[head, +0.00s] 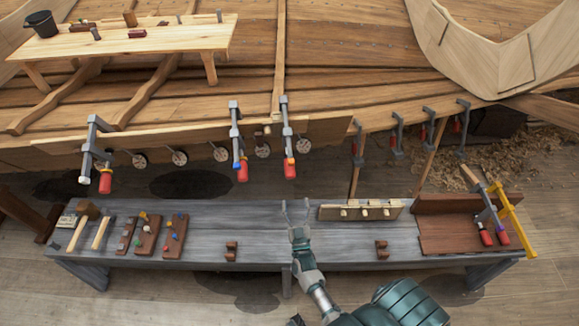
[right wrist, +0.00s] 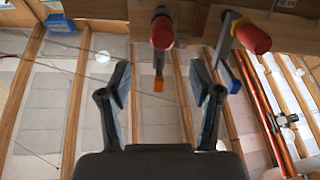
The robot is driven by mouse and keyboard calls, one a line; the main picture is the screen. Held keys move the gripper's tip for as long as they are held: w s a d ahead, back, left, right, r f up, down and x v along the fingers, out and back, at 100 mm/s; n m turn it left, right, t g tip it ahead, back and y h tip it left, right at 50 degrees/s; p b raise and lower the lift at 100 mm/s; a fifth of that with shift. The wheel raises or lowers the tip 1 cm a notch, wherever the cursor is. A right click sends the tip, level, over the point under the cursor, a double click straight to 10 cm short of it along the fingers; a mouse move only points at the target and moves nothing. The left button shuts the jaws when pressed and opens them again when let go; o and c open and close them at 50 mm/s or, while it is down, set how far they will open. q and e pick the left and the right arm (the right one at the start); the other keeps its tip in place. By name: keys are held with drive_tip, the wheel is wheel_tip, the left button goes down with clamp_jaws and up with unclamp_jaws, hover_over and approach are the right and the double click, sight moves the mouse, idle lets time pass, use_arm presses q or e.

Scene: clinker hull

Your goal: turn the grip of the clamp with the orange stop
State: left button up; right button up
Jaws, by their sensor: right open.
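The clamp with the orange stop (head: 286,130) hangs on the hull's lower plank, right of a clamp with a blue stop (head: 236,140). Its red grip (head: 290,170) points down. In the right wrist view its red grip (right wrist: 162,32) is at top centre, with the orange stop (right wrist: 158,85) showing between my fingers. My right gripper (head: 297,208) is open and empty above the bench's back edge, apart from the grip. Its two fingers also show in the right wrist view (right wrist: 159,75). The blue-stop clamp's red grip (right wrist: 253,39) is to the right there. My left gripper is not in view.
The grey bench (head: 330,237) carries mallets (head: 85,228), tool blocks (head: 148,236), a pegged wooden rack (head: 362,210) and a brown tray (head: 440,235) with loose clamps. Another clamp (head: 93,145) hangs at left. Floor shows between bench and hull.

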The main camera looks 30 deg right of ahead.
drive_tip(key=v, duration=0.6)
idle(0.4)
drive_tip(key=v, duration=1.2)
drive_tip(key=shift+s+d+f, duration=0.1)
